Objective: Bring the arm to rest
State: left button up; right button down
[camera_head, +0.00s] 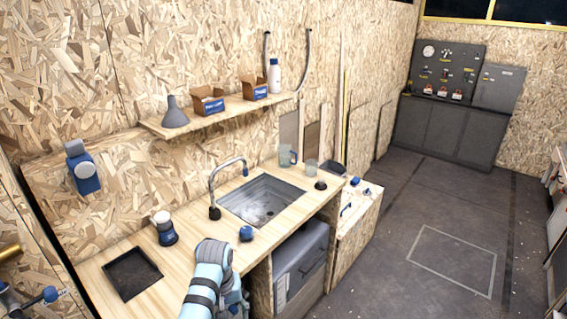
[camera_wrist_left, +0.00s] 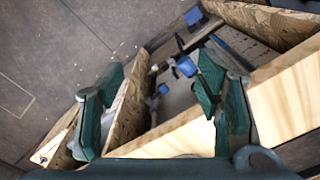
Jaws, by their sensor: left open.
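My left gripper (camera_wrist_left: 161,72) shows in the left wrist view with its two teal fingers wide apart. It is open, and nothing is held between the fingers. Beyond the fingers are an open-topped wooden compartment (camera_wrist_left: 285,22) with blue-handled fittings (camera_wrist_left: 186,66) inside, and the dark floor. I cannot tell how far the fingers are from the wood. In the head view a light blue arm (camera_head: 205,283) of mine rises from the bottom edge in front of the counter; its gripper is not clearly visible there. My right gripper is not seen.
The wooden counter (camera_head: 190,262) holds a sink (camera_head: 262,198) with a tap, a blue-and-white bottle (camera_head: 166,228), a blue knob-like item (camera_head: 246,233) and glass cups. A wooden shelf (camera_head: 225,112) hangs above. A lower wooden cabinet (camera_head: 345,245) stands right. Open floor (camera_head: 400,215) lies beyond.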

pick_arm(q)
jog(key=s+a+f+b, duration=0.1)
jog(key=s+a+f, duration=0.1)
jog(key=s+f, duration=0.65)
jog(key=s+a+f+m+b, duration=0.15)
jog(key=s+f, duration=0.35)
jog(key=f, duration=0.6)
jog(key=s+a+f+b, duration=0.1)
jog(key=s+a+f, duration=0.2)
jog(key=s+f, duration=0.55)
jog(key=s+a+f, duration=0.2)
jog(key=s+f, duration=0.1)
jog(key=s, duration=0.4)
jog(key=s+a+f+b, duration=0.1)
jog(key=s+a+f, duration=0.1)
jog(key=s, duration=0.5)
jog(key=s+a+f+m+t+y, duration=0.1)
jog(key=s+a+f, duration=0.1)
jog(key=s+f, duration=0.3)
jog(key=s, duration=0.3)
jog(key=shift+a+b, duration=0.25)
jog(key=shift+b, duration=0.1)
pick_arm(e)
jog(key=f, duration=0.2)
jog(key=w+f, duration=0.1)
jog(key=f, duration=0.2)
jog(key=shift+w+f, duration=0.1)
